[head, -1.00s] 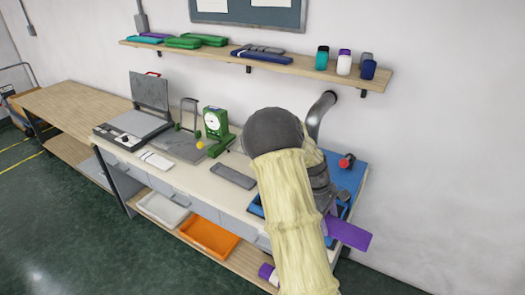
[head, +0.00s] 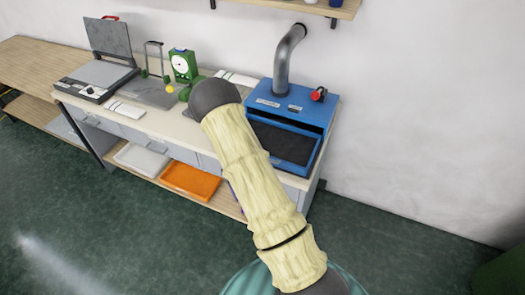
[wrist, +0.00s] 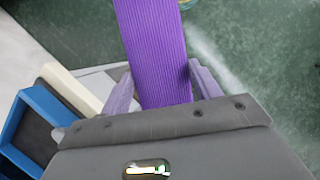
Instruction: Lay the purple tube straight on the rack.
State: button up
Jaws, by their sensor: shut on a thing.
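The purple tube (wrist: 158,50) is a flat, ribbed purple strip in the wrist view. It runs from between my fingers to the top edge, over the green floor. My gripper (wrist: 163,90) is shut on it, with a finger at each side. In the head view my arm hides the gripper and the tube. I cannot make out a rack for certain in either current view.
A blue box (head: 315,116) with a dark open front and a grey pipe (head: 288,55) stands at the bench's right end. A green dial device (head: 183,66) and a flat press (head: 108,52) stand further left. An orange tray (head: 190,180) lies below.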

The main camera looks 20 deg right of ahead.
jog(key=a+f+m+b, duration=0.1)
jog(key=a+f+b, duration=0.3)
jog(key=f+b, duration=0.4)
notch_tip(320, 180, down, 4)
jog(key=shift+r+y, duration=0.1)
jog(key=shift+y, duration=0.2)
jog(key=shift+s+a, duration=0.1)
jog(key=shift+a, duration=0.1)
